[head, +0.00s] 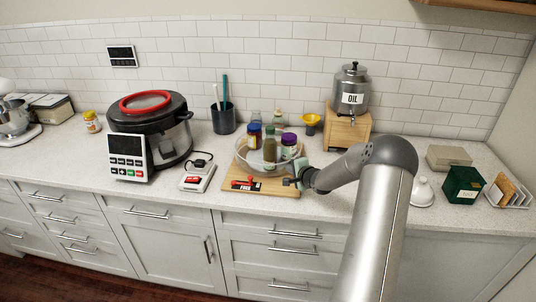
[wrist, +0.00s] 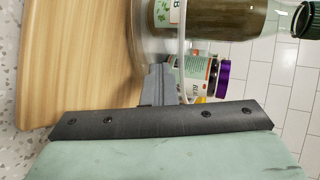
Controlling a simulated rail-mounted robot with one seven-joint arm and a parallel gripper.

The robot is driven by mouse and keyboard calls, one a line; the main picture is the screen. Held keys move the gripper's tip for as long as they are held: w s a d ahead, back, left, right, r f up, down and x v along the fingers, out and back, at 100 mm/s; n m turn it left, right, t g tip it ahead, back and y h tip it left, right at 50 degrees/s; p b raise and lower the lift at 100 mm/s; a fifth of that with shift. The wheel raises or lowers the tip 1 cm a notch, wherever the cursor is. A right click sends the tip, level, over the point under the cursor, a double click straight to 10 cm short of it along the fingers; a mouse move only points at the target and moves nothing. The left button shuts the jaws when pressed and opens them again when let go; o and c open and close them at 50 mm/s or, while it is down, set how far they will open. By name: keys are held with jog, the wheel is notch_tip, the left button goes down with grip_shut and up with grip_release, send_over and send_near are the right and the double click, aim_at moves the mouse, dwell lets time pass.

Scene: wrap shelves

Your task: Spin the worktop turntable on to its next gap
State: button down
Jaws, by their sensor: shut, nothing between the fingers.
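The turntable (head: 241,157) is a clear round tray on a wooden board (head: 273,190) on the worktop. It carries several bottles and jars, among them a dark green-brown bottle (head: 270,152), a jar with a purple lid (head: 289,146) and a blue-lidded jar (head: 254,137). My gripper (head: 289,182) is at the turntable's front right, low over the board. In the wrist view its shut, empty fingers (wrist: 158,82) are close to the turntable's clear side (wrist: 150,40); I cannot tell whether they touch it. Much of the tray's floor is hidden by the bottles.
A red lever with a FREE label (head: 246,184) lies on the board's front left. A red switch box (head: 196,178) and a large cooker (head: 150,130) stand left. An oil dispenser (head: 351,90) on a wooden stand is behind right. My arm covers the counter at right.

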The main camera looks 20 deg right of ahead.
jog(key=shift+w+d+r+p, duration=0.1)
jog(key=shift+d+p, duration=0.4)
jog(key=shift+d, duration=0.4)
jog(key=shift+w+d+p, duration=0.2)
jog(key=shift+w+d, duration=0.05)
jog(key=shift+d, duration=0.25)
jog(key=shift+w+d+p, duration=0.15)
jog(key=shift+w+d, duration=0.1)
jog(key=shift+d, duration=0.2)
jog(key=shift+w+d, duration=0.55)
jog(key=shift+d, duration=0.35)
jog(key=shift+s+d, duration=0.1)
jog(key=shift+s, duration=0.05)
